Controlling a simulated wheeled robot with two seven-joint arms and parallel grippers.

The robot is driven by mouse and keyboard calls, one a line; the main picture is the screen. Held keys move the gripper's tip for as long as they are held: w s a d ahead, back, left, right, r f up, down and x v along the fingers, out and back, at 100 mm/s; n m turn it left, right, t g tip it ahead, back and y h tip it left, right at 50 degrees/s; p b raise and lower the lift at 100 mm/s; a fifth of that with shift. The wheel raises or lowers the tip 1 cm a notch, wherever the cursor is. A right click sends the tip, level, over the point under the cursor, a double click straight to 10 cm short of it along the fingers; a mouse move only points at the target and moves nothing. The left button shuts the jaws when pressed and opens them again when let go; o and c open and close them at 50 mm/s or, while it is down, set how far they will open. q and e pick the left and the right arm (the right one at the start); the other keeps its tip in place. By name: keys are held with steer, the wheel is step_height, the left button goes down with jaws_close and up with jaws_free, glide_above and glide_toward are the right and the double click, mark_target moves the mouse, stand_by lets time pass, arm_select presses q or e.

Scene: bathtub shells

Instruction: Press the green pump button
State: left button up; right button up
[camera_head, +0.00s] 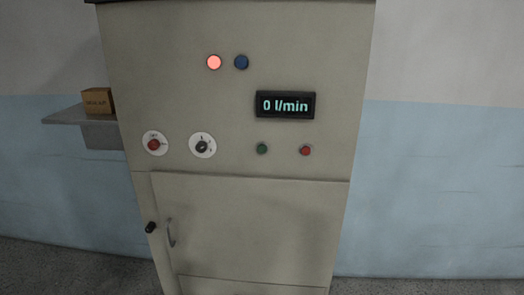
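A small round green button (262,149) is on the front panel of a beige cabinet (300,45), right of the middle and below the display. A small red button (306,151) is to its right. The black display (286,105) reads "0 l/min". Neither of my grippers shows in the head view, and nothing covers the green button.
A lit red lamp (214,62) and a dark blue lamp (241,62) are above. A red knob (154,145) and a black selector (202,147) are on the left. A door handle (171,233) sticks out below. A box (98,101) sits on a wall shelf (66,116).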

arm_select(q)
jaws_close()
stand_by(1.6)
